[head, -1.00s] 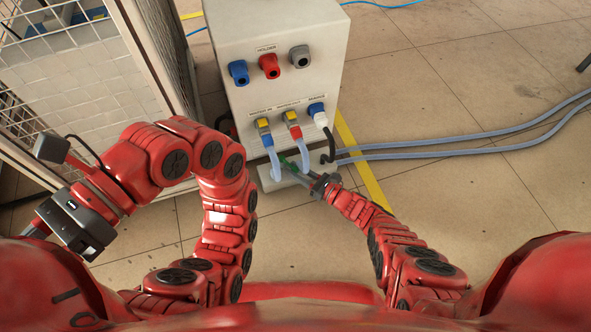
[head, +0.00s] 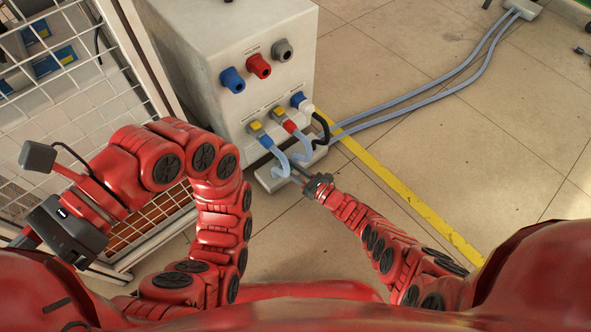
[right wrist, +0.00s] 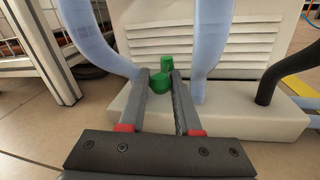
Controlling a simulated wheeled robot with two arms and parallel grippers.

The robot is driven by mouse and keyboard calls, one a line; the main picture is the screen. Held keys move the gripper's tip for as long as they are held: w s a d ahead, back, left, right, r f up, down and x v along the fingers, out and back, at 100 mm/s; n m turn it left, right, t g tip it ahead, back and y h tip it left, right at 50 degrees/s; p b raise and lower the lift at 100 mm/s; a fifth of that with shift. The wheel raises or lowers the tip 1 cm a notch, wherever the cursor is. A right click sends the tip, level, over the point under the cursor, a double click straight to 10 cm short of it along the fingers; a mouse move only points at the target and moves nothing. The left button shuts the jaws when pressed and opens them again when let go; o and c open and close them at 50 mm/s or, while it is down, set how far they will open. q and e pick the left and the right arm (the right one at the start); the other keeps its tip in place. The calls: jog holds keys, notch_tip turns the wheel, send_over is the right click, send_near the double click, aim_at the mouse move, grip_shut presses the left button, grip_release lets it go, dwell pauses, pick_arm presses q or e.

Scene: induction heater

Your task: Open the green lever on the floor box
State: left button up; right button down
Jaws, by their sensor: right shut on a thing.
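The white floor box (right wrist: 240,117) lies low against the cabinet; in the head view its pale edge (head: 268,180) shows under the hoses. The green lever (right wrist: 160,85) stands on the box between two light blue hoses in the right wrist view. I cannot make the lever out in the head view. My right gripper (right wrist: 162,82) is shut on the green lever, one finger on each side. In the head view the right gripper (head: 302,175) reaches in at the box from the front. My left gripper (head: 38,238) is at the far left, away from the box; its jaws are unclear.
The grey cabinet (head: 200,50) carries blue, red and grey connectors, with hoses plugged in below. A light blue hose (right wrist: 92,40) runs close to the left finger, another (right wrist: 210,50) close to the right. A mesh fence stands left.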

jog(key=shift+s+a, duration=0.1)
jog(key=shift+a, duration=0.05)
jog(key=c, duration=0.6)
grip_release()
